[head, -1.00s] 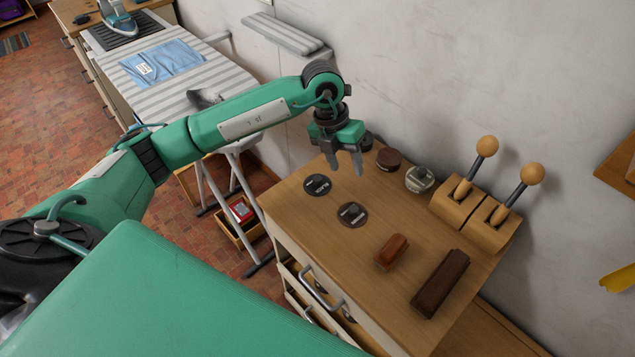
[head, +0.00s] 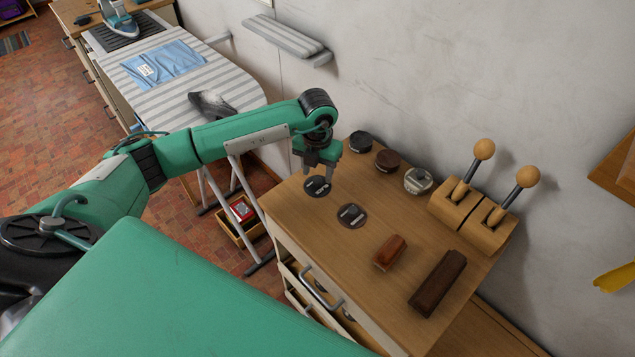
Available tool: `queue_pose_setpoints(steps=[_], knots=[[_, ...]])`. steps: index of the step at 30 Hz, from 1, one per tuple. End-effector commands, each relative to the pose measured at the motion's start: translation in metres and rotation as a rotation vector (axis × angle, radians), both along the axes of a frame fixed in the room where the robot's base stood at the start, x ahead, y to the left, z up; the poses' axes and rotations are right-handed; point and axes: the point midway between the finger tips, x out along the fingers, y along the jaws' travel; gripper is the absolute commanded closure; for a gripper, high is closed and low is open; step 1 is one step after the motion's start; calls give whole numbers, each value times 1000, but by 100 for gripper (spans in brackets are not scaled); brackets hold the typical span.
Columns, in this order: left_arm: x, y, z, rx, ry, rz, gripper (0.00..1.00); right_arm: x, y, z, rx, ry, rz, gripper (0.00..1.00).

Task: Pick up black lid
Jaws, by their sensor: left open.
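A flat black lid (head: 317,187) with pale markings lies on the wooden cabinet top, near its left end. A second flat lid, dark brown (head: 352,216), lies to its right and nearer to me. My left gripper (head: 319,174) is open and points down just above the black lid, its fingers overlapping the lid's far edge in the picture. I cannot tell whether the fingers touch the lid. Nothing is between the fingers that I can see. My right gripper is not in view.
Along the wall side stand a black tin (head: 360,143), a brown tin (head: 387,161) and a silver-grey tin (head: 418,181). Two brushes, reddish (head: 390,252) and dark brown (head: 437,283), lie at the front. An ironing board (head: 185,80) is at left.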

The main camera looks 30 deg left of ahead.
Motion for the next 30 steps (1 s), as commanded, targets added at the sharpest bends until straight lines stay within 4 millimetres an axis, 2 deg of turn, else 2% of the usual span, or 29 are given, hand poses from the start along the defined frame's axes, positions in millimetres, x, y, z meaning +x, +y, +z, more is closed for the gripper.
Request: queue_pose_setpoints(steps=[4,9,17,24,30], knots=[[4,5,-20,1,5,2,53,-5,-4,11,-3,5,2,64],[4,4,-40,0,3,0,53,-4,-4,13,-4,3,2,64],[4,4,-44,1,2,0,53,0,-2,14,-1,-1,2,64],[4,4,-43,0,2,0,100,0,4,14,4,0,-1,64],[5,4,-43,0,1,0,100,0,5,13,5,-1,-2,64]])
